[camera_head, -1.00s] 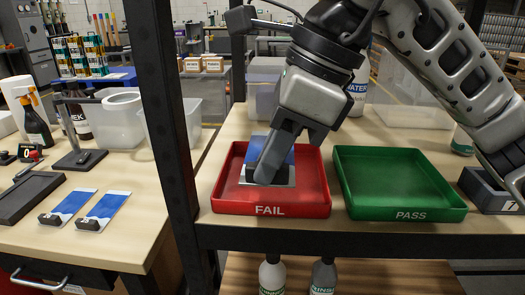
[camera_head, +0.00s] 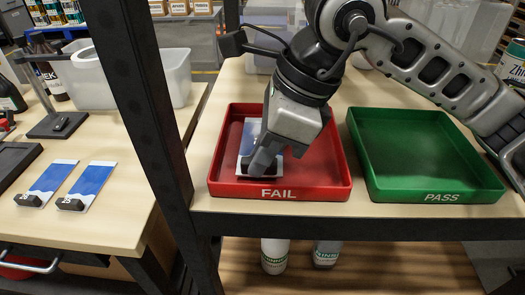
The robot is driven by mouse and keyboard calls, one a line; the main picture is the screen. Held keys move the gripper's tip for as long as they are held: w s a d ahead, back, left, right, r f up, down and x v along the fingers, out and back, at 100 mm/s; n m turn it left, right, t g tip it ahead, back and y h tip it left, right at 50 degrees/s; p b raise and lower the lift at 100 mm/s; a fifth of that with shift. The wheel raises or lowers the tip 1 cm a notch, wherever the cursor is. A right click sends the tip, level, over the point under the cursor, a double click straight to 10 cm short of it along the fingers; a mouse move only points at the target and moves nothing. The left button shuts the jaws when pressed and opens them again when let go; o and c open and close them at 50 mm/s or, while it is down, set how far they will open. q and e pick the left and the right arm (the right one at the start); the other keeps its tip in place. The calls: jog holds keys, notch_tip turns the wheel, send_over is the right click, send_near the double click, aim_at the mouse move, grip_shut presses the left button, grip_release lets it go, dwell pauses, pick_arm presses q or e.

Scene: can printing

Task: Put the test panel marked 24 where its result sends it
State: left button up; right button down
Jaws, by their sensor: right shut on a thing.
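The red FAIL tray (camera_head: 335,178) stands on the wooden shelf, with the green PASS tray (camera_head: 430,160) to its right. A blue and silver test panel (camera_head: 249,132) with a dark block on its near end is inside the red tray, toward its left side. My right gripper (camera_head: 256,168) reaches down into the red tray and is shut on the panel's dark block. The gripper hides part of the panel, and its number cannot be read. I cannot tell whether the panel rests fully on the tray floor. My left gripper is not in view.
Two other blue and white panels (camera_head: 95,181) with dark blocks lie on the left bench (camera_head: 120,215). A black upright post (camera_head: 150,110) stands between bench and shelf. A clear plastic bin (camera_head: 165,75) sits at the bench's back. The green tray is empty.

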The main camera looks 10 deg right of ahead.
jog(key=shift+f+b, duration=0.4)
jog(key=shift+f, duration=0.2)
jog(key=c, duration=1.4)
grip_release()
jog(key=shift+r, duration=0.1)
jog(key=shift+w+r+p, duration=0.1)
jog(key=shift+r+p, duration=0.3)
jog(key=shift+r, duration=0.05)
jog(key=v, duration=1.1)
jog(key=shift+d+r, duration=0.2)
jog(key=shift+d, duration=0.05)
